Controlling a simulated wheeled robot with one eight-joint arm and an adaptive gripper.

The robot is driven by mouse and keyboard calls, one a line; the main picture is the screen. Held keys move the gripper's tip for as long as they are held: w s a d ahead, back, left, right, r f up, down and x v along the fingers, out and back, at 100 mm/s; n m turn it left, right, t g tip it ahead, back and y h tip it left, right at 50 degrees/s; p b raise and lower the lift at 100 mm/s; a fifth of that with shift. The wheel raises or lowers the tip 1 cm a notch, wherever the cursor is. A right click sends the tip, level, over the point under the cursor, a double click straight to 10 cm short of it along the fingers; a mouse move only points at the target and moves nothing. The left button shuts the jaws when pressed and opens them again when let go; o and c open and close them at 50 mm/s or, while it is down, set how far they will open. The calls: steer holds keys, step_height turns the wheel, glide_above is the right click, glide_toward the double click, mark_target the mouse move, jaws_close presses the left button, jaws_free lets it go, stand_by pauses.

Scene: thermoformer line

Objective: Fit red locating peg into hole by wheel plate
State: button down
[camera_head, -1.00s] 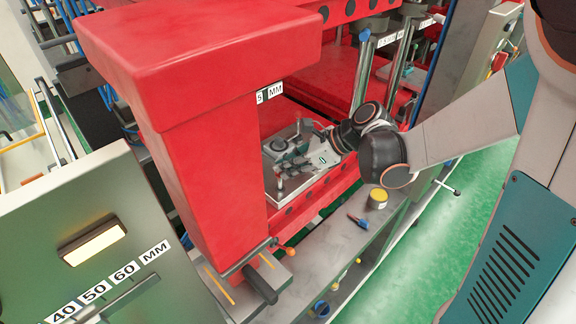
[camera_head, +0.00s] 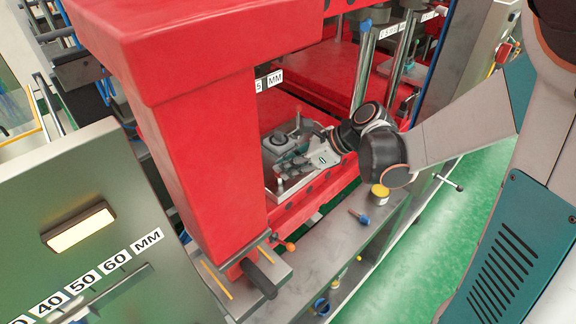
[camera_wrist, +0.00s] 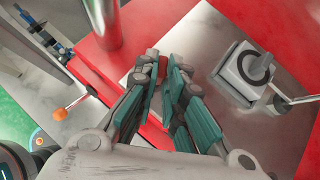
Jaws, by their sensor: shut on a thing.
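My gripper (camera_wrist: 163,66) is shut on a small red piece (camera_wrist: 161,70), which I take to be the red locating peg. Only a little of it shows between the fingertips in the wrist view. The gripper (camera_head: 280,174) is over the left part of a grey metal plate (camera_wrist: 275,128) inside the red machine. A square block with a dark round wheel (camera_wrist: 256,68) stands on this plate, to the right of the fingertips in the wrist view. It also shows in the head view (camera_head: 279,141). I cannot make out the hole or whether the peg touches the plate.
A thick red column (camera_head: 215,150) stands close to the left of the gripper. A metal post (camera_wrist: 101,22) rises beyond the fingertips. An orange-knobbed lever (camera_head: 290,247), a yellow tin (camera_head: 380,191) and a blue-ended tool (camera_head: 364,219) are on the grey ledge in front.

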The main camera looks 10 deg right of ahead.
mark_target(289, 185)
steer(key=shift+f+b, duration=1.45)
steer(key=shift+f, duration=0.2)
steer(key=c, duration=1.6)
jaws_free()
steer(key=shift+r, duration=0.1)
steer(key=v, duration=1.2)
steer(key=shift+a, duration=0.1)
steer(key=o, duration=1.4)
